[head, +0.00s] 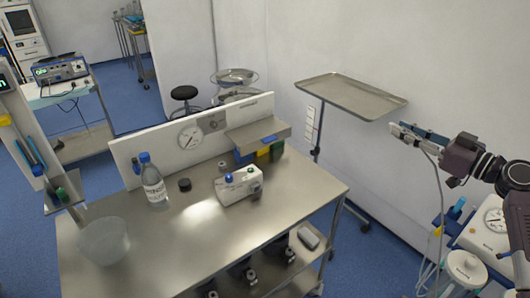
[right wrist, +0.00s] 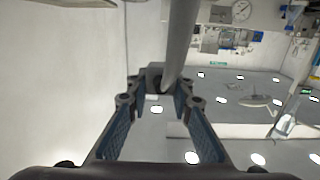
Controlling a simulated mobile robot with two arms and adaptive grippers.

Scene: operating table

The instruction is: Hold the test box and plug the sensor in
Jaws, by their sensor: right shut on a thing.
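The test box (head: 236,189), a small white unit with a blue knob on top, stands on the steel table (head: 190,240) right of the middle. My right gripper (head: 408,134) is high at the right, in front of the wall and well apart from the box. It is shut on the sensor (head: 396,130), a small pale piece at its fingertips. A pale cable (head: 437,172) hangs down from there. In the right wrist view the blue-padded fingers (right wrist: 153,100) show with a grey tube-like part (right wrist: 181,40) crossing above; the sensor's grip is hard to make out there. My left gripper is not in view.
On the table are a bottle (head: 153,182), a dark cap (head: 184,184), a clear bowl (head: 104,241) and a raised shelf (head: 258,133) behind the box. A steel tray stand (head: 350,96) is near my right gripper. The table's front middle is clear.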

